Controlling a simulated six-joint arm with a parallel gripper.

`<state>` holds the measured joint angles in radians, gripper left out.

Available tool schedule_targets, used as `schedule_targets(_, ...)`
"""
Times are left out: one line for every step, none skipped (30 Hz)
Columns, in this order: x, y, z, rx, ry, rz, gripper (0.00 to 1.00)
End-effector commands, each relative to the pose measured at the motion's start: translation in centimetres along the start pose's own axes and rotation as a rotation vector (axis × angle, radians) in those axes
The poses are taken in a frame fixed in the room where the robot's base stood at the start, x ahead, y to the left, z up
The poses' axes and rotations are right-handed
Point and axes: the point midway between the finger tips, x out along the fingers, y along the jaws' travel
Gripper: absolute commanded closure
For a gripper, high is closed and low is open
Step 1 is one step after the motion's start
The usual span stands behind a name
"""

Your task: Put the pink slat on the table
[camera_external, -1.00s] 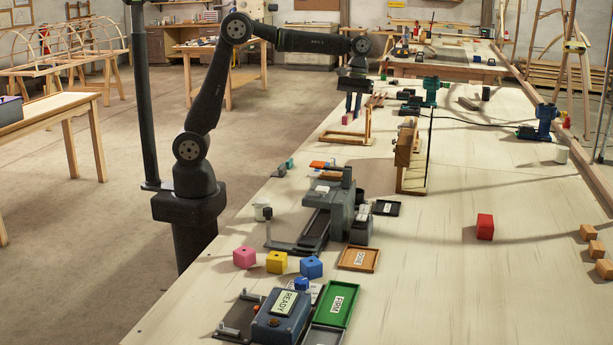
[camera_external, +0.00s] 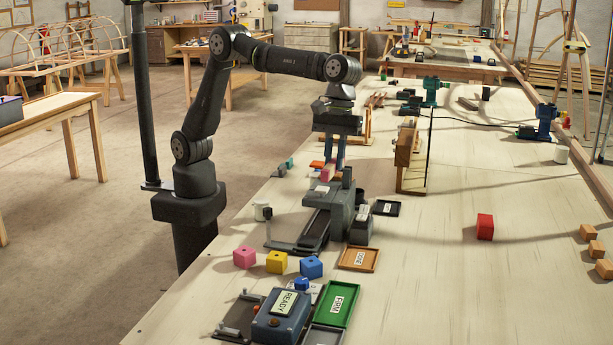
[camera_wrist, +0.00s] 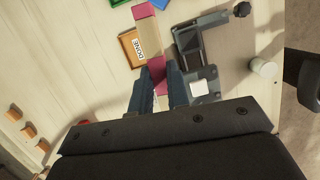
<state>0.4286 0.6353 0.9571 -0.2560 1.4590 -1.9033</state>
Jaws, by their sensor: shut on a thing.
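The pink slat (camera_wrist: 149,36) is a narrow strip with pink ends and a pale wood-coloured middle. In the wrist view it runs up from between my fingers toward the top edge. My gripper (camera_wrist: 160,88) is shut on it near one end. In the external view my gripper (camera_external: 334,163) points down above the grey bench device, and the pink end of the slat (camera_external: 327,173) shows at the fingertips. Whether the slat touches the device cannot be told. The table (camera_external: 430,260) is a long pale workbench.
The grey device (camera_external: 345,205) stands below my gripper. An orange-brown tray marked DONE (camera_external: 358,258) and a green FIRM tray (camera_external: 340,303) lie nearer the camera. Pink, yellow and blue blocks (camera_external: 277,262) sit left of them. A mirror-like panel (camera_external: 415,160) stands right. The right-middle tabletop is mostly clear.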

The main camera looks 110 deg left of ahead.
Motion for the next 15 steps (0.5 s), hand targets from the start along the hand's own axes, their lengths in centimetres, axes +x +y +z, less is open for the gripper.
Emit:
schedule_targets(0.7, -0.8, 2.7, 0.006, -0.001, 0.0, 1.0)
schedule_targets(1.1, -1.2, 4.1, 0.004, -0.001, 0.001, 1.0)
schedule_targets(1.6, -1.8, 5.9, 0.0, 0.0, 0.002, 1.0)
schedule_targets(2.0, -2.3, 7.2, -0.003, 0.0, 0.003, 1.0)
schedule_targets(2.4, -2.9, 8.6, -0.005, 0.0, 0.003, 1.0)
schedule_targets(2.9, -3.6, 10.3, -0.008, 0.0, 0.004, 1.0)
schedule_targets(3.2, -4.3, 11.7, -0.01, 0.0, 0.005, 1.0)
schedule_targets(3.6, -5.0, 13.0, -0.012, 0.0, 0.005, 1.0)
schedule_targets(4.1, -5.9, 14.8, -0.016, 0.0, 0.006, 1.0)
schedule_targets(4.5, -6.6, 16.0, -0.018, -0.001, 0.007, 1.0)
schedule_targets(4.8, -7.4, 17.3, -0.021, 0.0, 0.008, 1.0)
schedule_targets(5.3, -8.4, 18.9, -0.024, 0.0, 0.009, 1.0)
schedule_targets(5.6, -9.3, 20.2, -0.026, 0.0, 0.01, 1.0)
schedule_targets(6.0, -10.2, 21.5, -0.029, 0.0, 0.011, 1.0)
schedule_targets(6.4, -11.4, 23.1, -0.032, 0.0, 0.01, 1.0)
